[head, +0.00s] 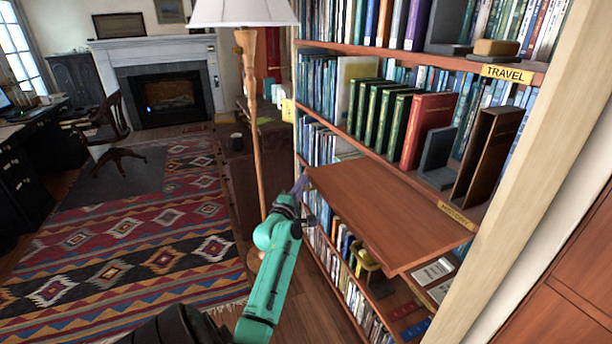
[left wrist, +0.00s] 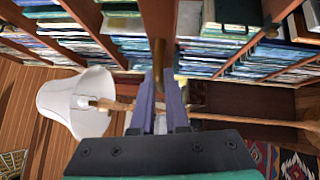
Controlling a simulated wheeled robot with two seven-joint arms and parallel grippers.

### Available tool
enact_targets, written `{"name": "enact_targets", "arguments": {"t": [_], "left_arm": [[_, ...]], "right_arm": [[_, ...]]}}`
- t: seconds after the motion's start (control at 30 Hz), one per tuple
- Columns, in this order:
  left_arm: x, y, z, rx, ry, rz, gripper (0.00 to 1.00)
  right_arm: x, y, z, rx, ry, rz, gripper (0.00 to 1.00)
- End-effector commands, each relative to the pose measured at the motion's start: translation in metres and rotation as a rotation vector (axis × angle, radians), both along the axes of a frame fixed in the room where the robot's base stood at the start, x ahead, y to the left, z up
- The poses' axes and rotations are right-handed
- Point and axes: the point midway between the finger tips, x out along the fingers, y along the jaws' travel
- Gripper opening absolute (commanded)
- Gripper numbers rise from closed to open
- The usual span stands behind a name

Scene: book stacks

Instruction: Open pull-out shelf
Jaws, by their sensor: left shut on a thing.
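The pull-out shelf (head: 385,205) is a flat brown wooden board sticking out of the bookcase below the row of green and red books. In the left wrist view its edge (left wrist: 157,20) comes down from the top, with a small brass-coloured handle (left wrist: 157,60) on it. My left gripper (head: 301,186) is at the shelf's far left corner. In the left wrist view its purple fingers (left wrist: 158,95) are shut on the handle; the fingertips hide part of it. My right gripper is in neither view.
A floor lamp (head: 256,120) stands close to the left of my left gripper. Bookends and books stand on the fixed shelf above the board. A patterned rug (head: 150,235) and open floor lie to the left.

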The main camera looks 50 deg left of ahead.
Motion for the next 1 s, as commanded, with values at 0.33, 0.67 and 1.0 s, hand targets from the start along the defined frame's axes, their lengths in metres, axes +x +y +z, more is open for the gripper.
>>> {"name": "enact_targets", "arguments": {"t": [0.33,0.67,1.0], "left_arm": [[-0.003,0.002,0.001,0.003,0.0,0.003,0.0],[-0.002,0.001,0.0,0.002,0.0,0.002,0.25],[-0.027,-0.013,-0.006,0.0,0.001,0.001,0.25]], "right_arm": [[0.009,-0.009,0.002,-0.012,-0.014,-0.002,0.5],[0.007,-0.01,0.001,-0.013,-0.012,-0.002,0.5],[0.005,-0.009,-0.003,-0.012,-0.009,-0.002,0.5]]}}
